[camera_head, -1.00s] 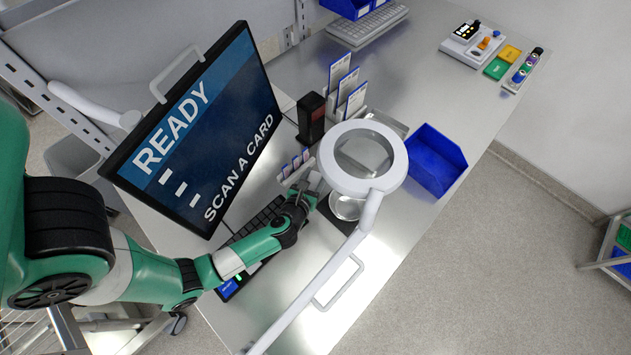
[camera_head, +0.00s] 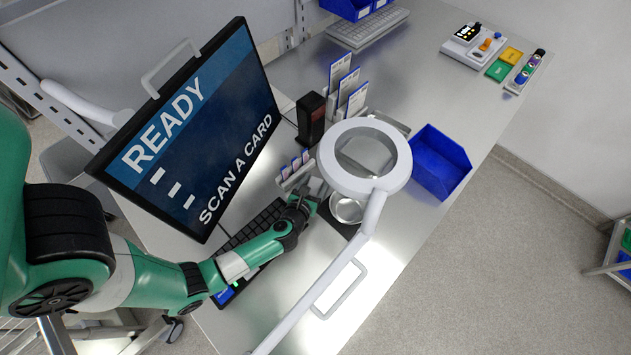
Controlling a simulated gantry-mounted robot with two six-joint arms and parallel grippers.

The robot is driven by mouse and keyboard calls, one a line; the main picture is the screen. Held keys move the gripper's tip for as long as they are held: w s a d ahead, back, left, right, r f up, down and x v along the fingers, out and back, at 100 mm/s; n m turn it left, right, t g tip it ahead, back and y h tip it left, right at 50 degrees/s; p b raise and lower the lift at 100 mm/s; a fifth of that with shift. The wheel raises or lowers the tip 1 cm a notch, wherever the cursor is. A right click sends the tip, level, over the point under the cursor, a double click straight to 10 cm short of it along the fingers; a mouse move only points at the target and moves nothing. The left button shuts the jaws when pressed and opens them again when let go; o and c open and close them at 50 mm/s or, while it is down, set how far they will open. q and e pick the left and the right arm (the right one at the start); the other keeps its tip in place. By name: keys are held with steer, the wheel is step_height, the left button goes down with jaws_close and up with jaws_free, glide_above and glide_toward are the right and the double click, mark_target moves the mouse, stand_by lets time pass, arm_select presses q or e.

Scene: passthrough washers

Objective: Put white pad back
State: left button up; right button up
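My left gripper (camera_head: 308,192) is over the bench, at the lower left edge of the magnifier ring and beside a small rack with blue-topped cards (camera_head: 293,168). Its fingertips are small and partly lost against the grey things behind them, so I cannot tell whether they are open or shut, or hold anything. I cannot make out a white pad with certainty. A round shiny dish (camera_head: 347,208) sits just right of the gripper, partly hidden by the magnifier ring. My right gripper is not in view.
The magnifier lamp (camera_head: 333,172) and its long white arm hang over the bench close to my gripper. A monitor (camera_head: 190,135) stands left, with a keyboard (camera_head: 262,222) below it. A blue bin (camera_head: 441,162) stands right.

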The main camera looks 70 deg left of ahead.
arm_select(q)
steer(key=shift+r, duration=0.3)
steer(key=p+v, duration=0.2)
steer(key=v, duration=1)
steer(key=shift+f, duration=0.1)
